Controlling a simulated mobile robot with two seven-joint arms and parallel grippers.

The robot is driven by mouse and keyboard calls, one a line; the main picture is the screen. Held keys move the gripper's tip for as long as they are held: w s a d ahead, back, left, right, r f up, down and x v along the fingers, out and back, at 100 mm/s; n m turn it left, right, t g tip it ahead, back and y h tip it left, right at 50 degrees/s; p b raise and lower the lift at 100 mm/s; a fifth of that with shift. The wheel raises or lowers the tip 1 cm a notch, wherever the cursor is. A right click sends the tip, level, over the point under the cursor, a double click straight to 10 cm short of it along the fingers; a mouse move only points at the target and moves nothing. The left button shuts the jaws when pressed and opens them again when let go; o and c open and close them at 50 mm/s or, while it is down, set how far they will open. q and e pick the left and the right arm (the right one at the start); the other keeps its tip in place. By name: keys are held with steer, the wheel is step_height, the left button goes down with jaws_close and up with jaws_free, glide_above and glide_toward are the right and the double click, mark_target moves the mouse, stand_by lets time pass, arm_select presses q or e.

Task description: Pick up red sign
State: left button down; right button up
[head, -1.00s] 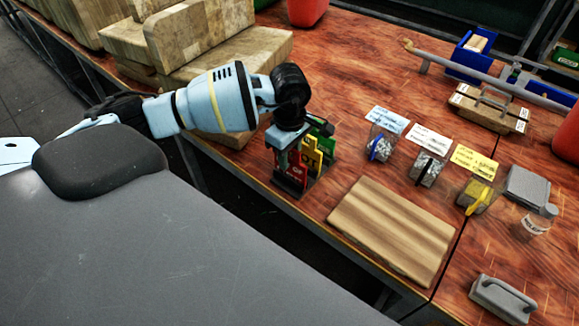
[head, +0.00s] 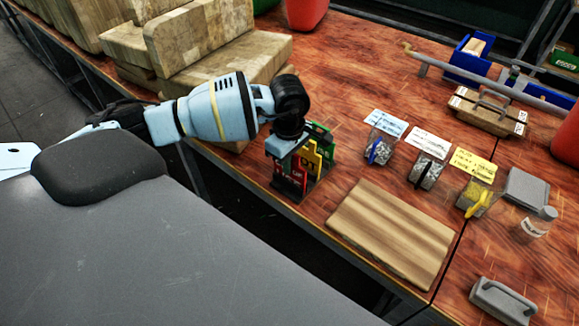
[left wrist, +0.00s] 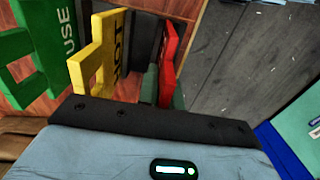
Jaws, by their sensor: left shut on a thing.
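The red sign (head: 291,172) stands at the front left of a small dark stand (head: 288,192) on the wooden table, low under my left gripper. A yellow sign (head: 312,158) and a green sign (head: 321,139) stand behind it in the same stand. My left gripper (head: 287,160) is over the red sign and shut on it; the gripper body hides its top part. In the left wrist view the red sign (left wrist: 169,58) shows edge-on beside a grey-green fingertip (left wrist: 150,84), with the yellow sign (left wrist: 98,58) and green sign (left wrist: 40,55) to the left. My right gripper is not in view.
A wooden board (head: 392,232) lies right of the stand. Several small clear bins with coloured scoops, such as one with a yellow scoop (head: 474,196), stand behind it. The table's front edge is close to the stand.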

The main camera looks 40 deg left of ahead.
arm_select(q)
steer(key=shift+r, duration=0.15)
steer(key=shift+r, duration=0.55)
step_height(320, 180, up, 2)
steer(key=shift+r, duration=0.1)
steer(key=s+d+r+b, duration=0.1)
steer(key=s+d, duration=0.9)
steer(key=d, duration=0.1)
steer(key=shift+s+d+r, duration=0.25)
steer(key=shift+s+d, duration=0.15)
